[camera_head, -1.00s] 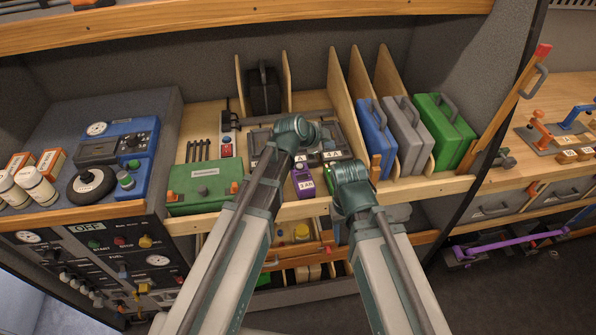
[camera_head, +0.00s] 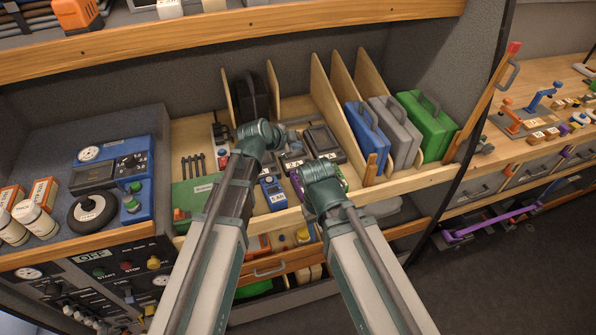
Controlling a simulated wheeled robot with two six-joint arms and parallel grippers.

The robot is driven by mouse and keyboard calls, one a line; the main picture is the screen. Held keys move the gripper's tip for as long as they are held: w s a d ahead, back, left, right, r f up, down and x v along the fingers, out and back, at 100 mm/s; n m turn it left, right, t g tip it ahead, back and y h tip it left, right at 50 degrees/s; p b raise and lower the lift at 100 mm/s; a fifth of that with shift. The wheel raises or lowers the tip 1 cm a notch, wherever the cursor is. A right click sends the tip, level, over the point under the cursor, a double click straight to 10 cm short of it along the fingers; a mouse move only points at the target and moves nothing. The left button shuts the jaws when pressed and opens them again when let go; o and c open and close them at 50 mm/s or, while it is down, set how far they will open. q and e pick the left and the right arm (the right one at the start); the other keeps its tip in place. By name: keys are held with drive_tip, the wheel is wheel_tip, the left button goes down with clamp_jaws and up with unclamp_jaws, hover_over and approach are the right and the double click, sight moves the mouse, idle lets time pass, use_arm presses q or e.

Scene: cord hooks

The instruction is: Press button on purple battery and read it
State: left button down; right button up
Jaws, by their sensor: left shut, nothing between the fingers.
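The purple battery (camera_head: 296,186) stands in the middle shelf compartment. Only a narrow strip of it shows, beside my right gripper, which hides most of it; its button and readout cannot be made out. A blue battery (camera_head: 272,192) with a white label stands just left of it. My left gripper (camera_head: 283,136) is shut and empty, above and behind the blue battery. My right gripper (camera_head: 321,175) is in front of the purple battery in the picture; its fingers are hidden, and I cannot tell whether it touches.
Grey devices (camera_head: 322,142) lie behind the batteries. Wooden dividers (camera_head: 327,105) rise to the right, with a blue case (camera_head: 366,135), a grey case (camera_head: 397,130) and a green case (camera_head: 426,128) beyond. A green box (camera_head: 192,200) is at left. A wooden lip (camera_head: 420,178) runs along the front.

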use_arm(q)
drive_tip(key=b, duration=0.9)
hover_over(297, 174)
drive_tip(key=shift+f, duration=4.35)
drive_tip(key=shift+f, duration=0.1)
drive_tip(key=shift+f, duration=0.3)
drive_tip(key=shift+f+b, duration=0.35)
drive_tip(key=shift+b, duration=0.15)
drive_tip(key=shift+r, duration=0.1)
drive_tip(key=shift+r+p, duration=0.7)
drive_tip(key=shift+p, duration=0.1)
wheel_tip(297, 174, up, 5)
drive_tip(key=p, duration=0.5)
